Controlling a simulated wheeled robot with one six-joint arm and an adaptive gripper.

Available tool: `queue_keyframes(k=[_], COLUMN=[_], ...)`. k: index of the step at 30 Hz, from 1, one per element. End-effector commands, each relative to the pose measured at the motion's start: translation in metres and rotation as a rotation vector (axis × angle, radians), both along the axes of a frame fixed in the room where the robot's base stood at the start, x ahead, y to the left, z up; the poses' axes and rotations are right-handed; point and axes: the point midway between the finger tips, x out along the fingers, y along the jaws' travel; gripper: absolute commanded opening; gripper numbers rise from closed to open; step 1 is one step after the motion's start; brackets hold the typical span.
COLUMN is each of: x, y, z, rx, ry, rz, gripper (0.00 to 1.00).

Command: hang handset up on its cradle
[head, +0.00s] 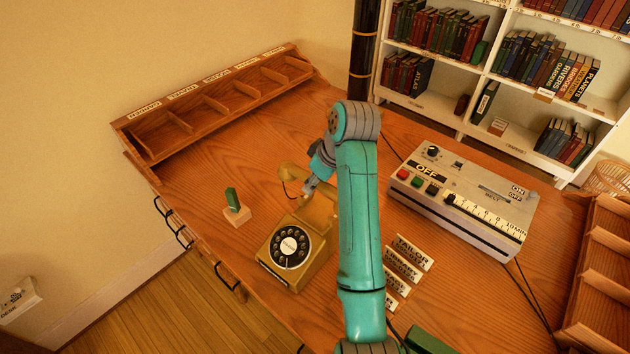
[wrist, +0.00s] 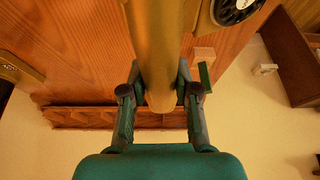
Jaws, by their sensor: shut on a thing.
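The mustard-yellow rotary telephone (head: 273,267) stands on the wooden desk, its dial facing the front; part of its top is covered by the handset and arm. It also shows at the top right of the wrist view (wrist: 207,18). My gripper (head: 311,187) is shut on the yellow handset (head: 289,171), just behind the telephone's body in the head view. In the wrist view my gripper's fingers (wrist: 158,93) are on both sides of the handset bar (wrist: 156,50). The cradle is largely hidden, and I cannot tell whether the handset touches it.
A green block on a wooden base (head: 237,214) stands left of the telephone. A grey control box (head: 465,205) and several name signs (head: 413,252) are to the right. A compartment rack (head: 215,100) lines the back left edge.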

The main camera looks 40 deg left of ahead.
Motion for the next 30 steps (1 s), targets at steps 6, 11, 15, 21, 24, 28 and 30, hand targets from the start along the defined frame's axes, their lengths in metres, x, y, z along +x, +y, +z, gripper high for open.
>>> queue_keyframes(k=[6, 11, 15, 21, 24, 28, 30], x=[0.000, 0.000, 0.000, 0.000, 0.000, 0.000, 0.000], y=[0.001, 0.000, 0.000, 0.000, 0.000, 0.000, 0.000], z=[0.001, 0.001, 0.001, -0.006, -0.012, -0.024, -0.029], rx=[0.001, 0.001, 0.001, 0.001, 0.001, -0.001, 0.000], ry=[-0.001, -0.001, -0.001, 0.000, 0.000, 0.001, 0.001], rz=[0.001, 0.001, 0.001, 0.001, 0.001, 0.000, 0.000], gripper=[0.00, 0.00, 0.00, 0.00, 0.00, 0.00, 0.00])
